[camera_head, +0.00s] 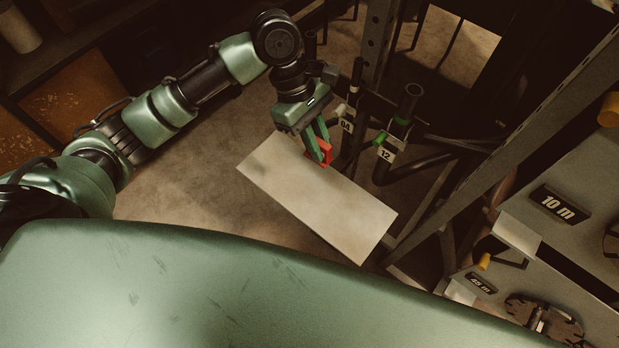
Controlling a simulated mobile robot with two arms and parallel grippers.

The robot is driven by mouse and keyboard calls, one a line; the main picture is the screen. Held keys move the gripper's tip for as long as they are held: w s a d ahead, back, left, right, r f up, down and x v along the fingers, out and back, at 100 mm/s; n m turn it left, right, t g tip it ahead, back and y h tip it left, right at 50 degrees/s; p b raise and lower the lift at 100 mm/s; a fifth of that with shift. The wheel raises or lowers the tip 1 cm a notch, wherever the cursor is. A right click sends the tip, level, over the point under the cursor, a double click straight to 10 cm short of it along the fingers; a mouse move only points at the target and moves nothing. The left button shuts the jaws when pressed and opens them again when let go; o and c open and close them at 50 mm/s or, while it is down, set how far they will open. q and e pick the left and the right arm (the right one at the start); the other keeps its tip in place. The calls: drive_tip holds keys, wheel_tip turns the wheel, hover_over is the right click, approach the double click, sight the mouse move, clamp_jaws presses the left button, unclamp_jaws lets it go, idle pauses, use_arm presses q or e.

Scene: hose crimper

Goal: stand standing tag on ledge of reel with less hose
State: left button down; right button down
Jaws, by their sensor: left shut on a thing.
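My left gripper (319,156) is shut on a small red standing tag (325,153). The tag is over the far edge of a pale rectangular panel (315,205); I cannot tell whether it touches the panel. At the right are two reel places, one with a dark plate reading "10 m" (560,206) and, lower, one whose plate seems to read "45 m" (481,283). A pale ledge (516,238) juts out below the "10 m" plate. The hose on the reels is mostly out of view. My right gripper is not in view.
Upright dark tubes with labels "08" (347,126) and "12" (386,154) stand just right of my left gripper. A metal rack post (505,145) slants between them and the reels. A yellow knob (484,261) sticks out near the lower reel.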

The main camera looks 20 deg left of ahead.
use_arm(q)
drive_tip(key=n, duration=0.1)
drive_tip(key=w+n+t, duration=0.1)
drive_tip(key=n, duration=0.1)
drive_tip(key=n+t, duration=0.1)
drive_tip(key=n, duration=0.1)
drive_tip(key=shift+w+f+p, duration=0.2)
drive_tip(key=shift+f+p, duration=0.1)
drive_tip(key=shift+p, duration=0.05)
drive_tip(key=a+n+t, duration=0.1)
drive_tip(key=n, duration=0.2)
approach(321, 190)
drive_tip(key=shift+w+d+n+p, duration=0.15)
drive_tip(key=shift+d+n+p, duration=0.05)
drive_tip(key=shift+d, duration=0.3)
drive_tip(key=shift+w+d+n+p, duration=0.2)
drive_tip(key=shift+d, duration=0.25)
drive_tip(key=shift+f, duration=2.25)
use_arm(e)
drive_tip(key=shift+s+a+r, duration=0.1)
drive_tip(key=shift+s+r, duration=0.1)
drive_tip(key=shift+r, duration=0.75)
use_arm(q)
drive_tip(key=c, duration=1.4)
unclamp_jaws()
drive_tip(key=shift+f, duration=0.1)
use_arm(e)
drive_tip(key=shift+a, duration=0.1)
